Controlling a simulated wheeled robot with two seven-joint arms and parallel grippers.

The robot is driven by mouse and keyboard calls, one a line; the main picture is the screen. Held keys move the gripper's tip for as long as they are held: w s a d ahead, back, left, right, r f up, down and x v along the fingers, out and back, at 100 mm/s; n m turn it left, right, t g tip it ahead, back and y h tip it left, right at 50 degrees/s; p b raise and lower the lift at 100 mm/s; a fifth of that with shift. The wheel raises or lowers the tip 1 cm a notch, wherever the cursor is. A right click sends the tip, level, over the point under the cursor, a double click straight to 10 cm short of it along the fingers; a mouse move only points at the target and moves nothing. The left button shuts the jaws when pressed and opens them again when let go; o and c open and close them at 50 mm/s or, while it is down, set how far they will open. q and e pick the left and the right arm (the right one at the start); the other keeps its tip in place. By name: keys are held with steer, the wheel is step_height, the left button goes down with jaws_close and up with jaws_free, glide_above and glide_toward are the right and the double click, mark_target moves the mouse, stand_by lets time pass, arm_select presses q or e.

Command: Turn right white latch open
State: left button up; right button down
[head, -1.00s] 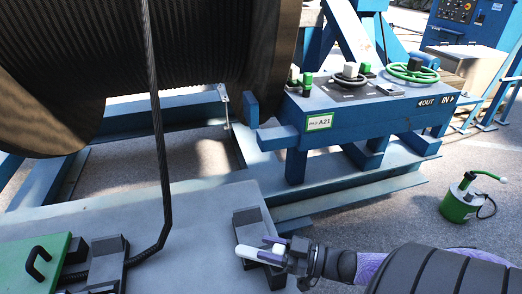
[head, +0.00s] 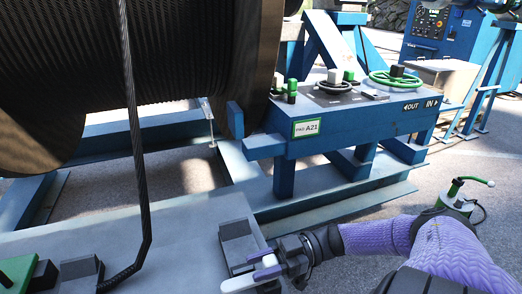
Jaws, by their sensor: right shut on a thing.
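The right white latch (head: 238,284) is a pale rounded bar beside a dark grey block (head: 236,236) on the grey table, at the bottom middle of the head view. My right gripper (head: 266,270) comes in from the right and is shut on the latch. The latch's free end sticks out to the lower left past the fingers. The fingers cover the rest of it, and its pivot is hard to make out. My left gripper is not in view.
A black cable (head: 135,150) runs down from the large reel (head: 190,70) to the grey table (head: 175,250). A green plate (head: 18,272) lies at lower left. A blue control bench (head: 350,127) stands beyond the table. A green can (head: 455,202) stands on the floor at right.

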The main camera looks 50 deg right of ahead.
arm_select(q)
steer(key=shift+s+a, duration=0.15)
arm_select(e)
steer(key=shift+c, duration=1.8)
jaws_free()
steer(key=shift+o, duration=0.2)
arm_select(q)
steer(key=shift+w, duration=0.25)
arm_select(e)
steer(key=shift+d, duration=0.1)
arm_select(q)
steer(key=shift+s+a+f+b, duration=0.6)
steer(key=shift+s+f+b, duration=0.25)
arm_select(e)
steer(key=v, duration=0.9)
steer(key=shift+s+d, duration=0.2)
steer(key=shift+d, duration=0.1)
